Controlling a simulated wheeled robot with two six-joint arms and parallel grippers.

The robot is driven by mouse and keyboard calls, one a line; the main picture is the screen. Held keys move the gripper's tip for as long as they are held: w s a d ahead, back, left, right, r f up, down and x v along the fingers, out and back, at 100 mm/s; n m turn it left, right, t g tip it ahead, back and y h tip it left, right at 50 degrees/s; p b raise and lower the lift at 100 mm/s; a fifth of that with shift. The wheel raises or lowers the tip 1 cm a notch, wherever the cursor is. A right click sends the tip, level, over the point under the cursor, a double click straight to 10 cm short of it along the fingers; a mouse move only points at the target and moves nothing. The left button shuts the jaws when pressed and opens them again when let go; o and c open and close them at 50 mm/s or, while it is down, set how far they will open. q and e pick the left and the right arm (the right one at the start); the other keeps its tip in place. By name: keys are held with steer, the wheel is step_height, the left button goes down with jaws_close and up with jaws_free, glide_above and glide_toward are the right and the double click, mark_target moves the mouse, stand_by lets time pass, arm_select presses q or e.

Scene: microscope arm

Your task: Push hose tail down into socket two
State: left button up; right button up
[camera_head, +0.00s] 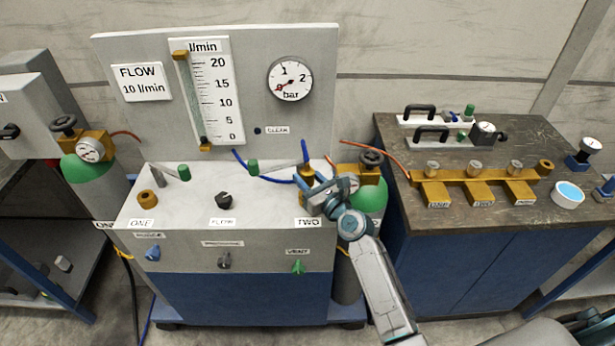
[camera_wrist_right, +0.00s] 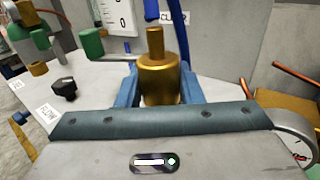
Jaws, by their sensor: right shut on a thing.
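My right gripper (camera_head: 308,184) is over the right end of the grey console, behind the label TWO (camera_head: 307,222). It is shut on a brass hose tail (camera_head: 305,170). In the right wrist view, the hose tail (camera_wrist_right: 159,80) stands upright between the blue fingers, with a narrower stub on top. Socket two is hidden by the gripper and the fitting, so I cannot tell whether the hose tail is inside it. A brass ring, socket one (camera_head: 147,197), shows open at the left of the console top. My left gripper is not in view.
A green-ended lever (camera_head: 253,167) and blue hose (camera_head: 270,177) lie just left of the gripper. A green cylinder with a valve (camera_head: 371,160) stands close on the right. The flow panel (camera_head: 240,60) rises behind. A dark bench (camera_head: 470,222) with a brass manifold stands right.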

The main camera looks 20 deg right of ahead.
steer(key=shift+f+b, duration=1.6)
steer(key=shift+f, duration=0.45)
steer(key=o, duration=1.2)
steer(key=v, duration=1.1)
steer(key=shift+a+r, duration=0.1)
